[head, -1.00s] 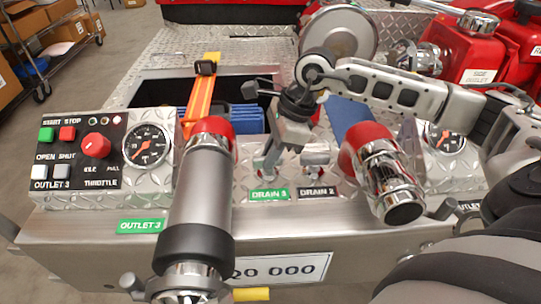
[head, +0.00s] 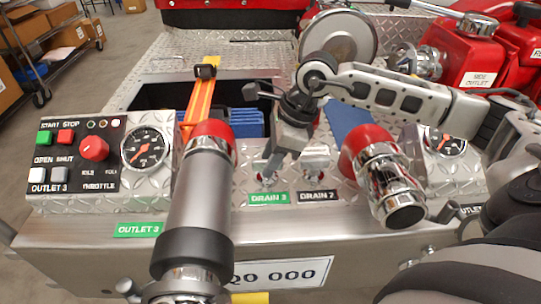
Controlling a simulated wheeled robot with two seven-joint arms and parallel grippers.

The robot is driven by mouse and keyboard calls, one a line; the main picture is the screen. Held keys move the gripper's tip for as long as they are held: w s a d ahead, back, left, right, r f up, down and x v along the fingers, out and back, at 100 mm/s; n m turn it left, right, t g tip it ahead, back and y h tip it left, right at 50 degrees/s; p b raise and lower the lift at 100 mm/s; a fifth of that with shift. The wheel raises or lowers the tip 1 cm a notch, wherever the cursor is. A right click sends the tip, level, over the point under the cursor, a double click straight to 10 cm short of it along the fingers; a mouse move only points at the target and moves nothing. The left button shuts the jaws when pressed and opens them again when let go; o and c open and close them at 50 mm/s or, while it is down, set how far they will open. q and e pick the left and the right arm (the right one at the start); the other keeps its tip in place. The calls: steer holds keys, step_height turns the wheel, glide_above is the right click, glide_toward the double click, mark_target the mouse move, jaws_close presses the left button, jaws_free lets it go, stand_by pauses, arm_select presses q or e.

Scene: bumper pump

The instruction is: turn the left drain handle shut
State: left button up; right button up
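The left drain handle (head: 268,174) is a small silver lever above the green DRAIN 3 label (head: 268,198). A second silver drain handle (head: 316,160) is to its right, above the black DRAIN 2 label (head: 318,195). My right gripper (head: 277,155) reaches in from the right and points down at the left drain handle. Its grey fingers overlap the top of the lever, and the gripper body hides part of it. I cannot tell whether the fingers touch or grip the lever. My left gripper is not in view.
A long grey nozzle (head: 200,205) stands close left of the handle. A chrome outlet with a red collar (head: 385,180) is close on the right. A control panel with a gauge (head: 146,147) is at the left. An open bin with blue contents (head: 246,122) lies behind.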

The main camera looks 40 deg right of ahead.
arm_select(q)
steer(key=shift+p, duration=0.5)
arm_select(e)
steer(key=v, duration=1.6)
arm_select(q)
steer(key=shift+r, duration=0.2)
